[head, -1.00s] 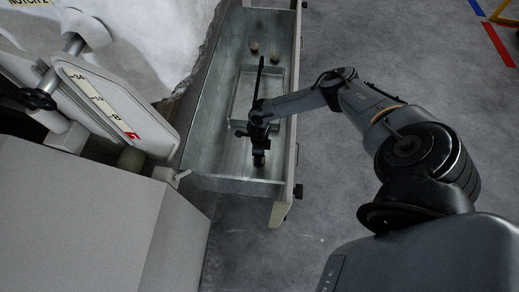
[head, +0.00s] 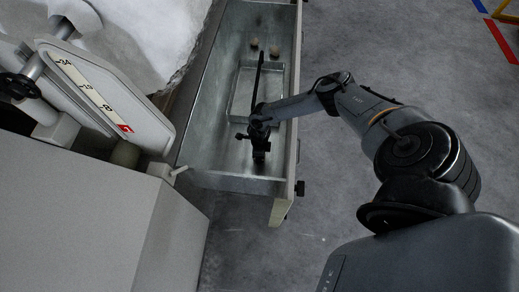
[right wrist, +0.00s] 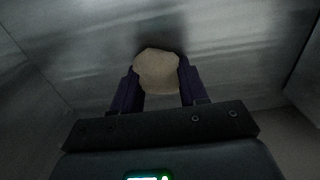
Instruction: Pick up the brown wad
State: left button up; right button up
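A pale brown wad (right wrist: 157,72) sits between the two fingers of my right gripper (right wrist: 158,83) in the right wrist view. The fingers appear to touch it on both sides, so the gripper looks shut on it. In the head view my right gripper (head: 260,152) is low in the near part of a metal trough (head: 215,150); the wad it holds is hidden there. Two more small brownish wads, one on the left (head: 254,43) and one on the right (head: 275,51), lie at the far part of the trough. My left gripper is not in view.
A shallow metal tray (head: 236,95) is in the trough beside my right wrist. A machine with a scale plate (head: 95,92) and white fibre (head: 150,35) stand to the left. The grey floor (head: 400,50) on the right is clear.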

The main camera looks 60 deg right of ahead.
jog(key=c, duration=0.4)
jog(key=shift+c, duration=0.2)
jog(key=shift+r, duration=0.1)
